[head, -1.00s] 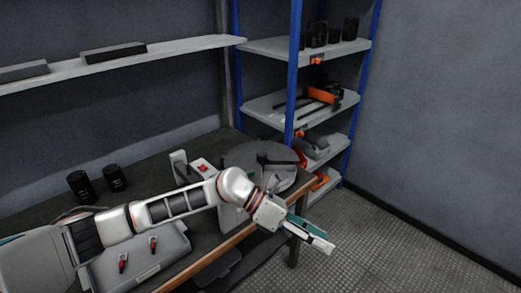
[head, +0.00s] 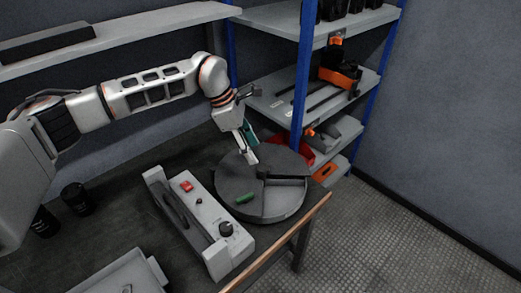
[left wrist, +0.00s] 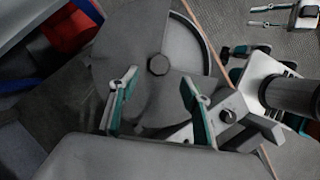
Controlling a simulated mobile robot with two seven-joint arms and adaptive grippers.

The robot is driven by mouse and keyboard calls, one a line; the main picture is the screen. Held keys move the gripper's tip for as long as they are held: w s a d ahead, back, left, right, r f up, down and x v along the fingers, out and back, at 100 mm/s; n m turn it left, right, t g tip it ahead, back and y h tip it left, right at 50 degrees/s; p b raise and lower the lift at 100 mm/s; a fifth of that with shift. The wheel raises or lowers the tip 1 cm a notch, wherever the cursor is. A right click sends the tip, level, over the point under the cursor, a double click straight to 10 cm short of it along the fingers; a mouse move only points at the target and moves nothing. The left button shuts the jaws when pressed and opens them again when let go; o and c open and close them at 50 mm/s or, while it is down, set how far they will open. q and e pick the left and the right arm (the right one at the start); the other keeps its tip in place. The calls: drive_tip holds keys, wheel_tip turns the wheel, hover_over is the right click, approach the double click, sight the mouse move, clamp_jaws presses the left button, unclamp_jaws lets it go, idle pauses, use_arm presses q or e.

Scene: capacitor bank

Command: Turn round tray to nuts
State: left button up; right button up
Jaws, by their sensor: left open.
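The round grey tray (head: 232,185) stands on the dark workbench near its right end in the head view. It has a central hub and wedge compartments. A small green piece (head: 244,198) lies in its front-left part; I see no nuts clearly. My left gripper (head: 251,150) is open and empty over the tray's far side, pointing down. In the left wrist view its two fingers (left wrist: 160,78) stand apart before the tray (left wrist: 135,40), with the hub beyond them. Whether they touch it, I cannot tell. My right gripper (left wrist: 265,16) shows small at that view's upper right, its fingers apart.
A grey control box (head: 208,225) with a red switch and black knob stands close left of the tray. Two black cylinders (head: 76,198) stand farther left. A grey bin (head: 120,275) is at the front. A blue-posted shelf rack (head: 304,90) rises behind the tray.

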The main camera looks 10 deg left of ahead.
sight(263, 167)
use_arm(q)
drive_tip(key=x, duration=0.7)
drive_tip(key=shift+d+f, duration=0.1)
drive_tip(key=shift+f, duration=0.25)
clamp_jaws()
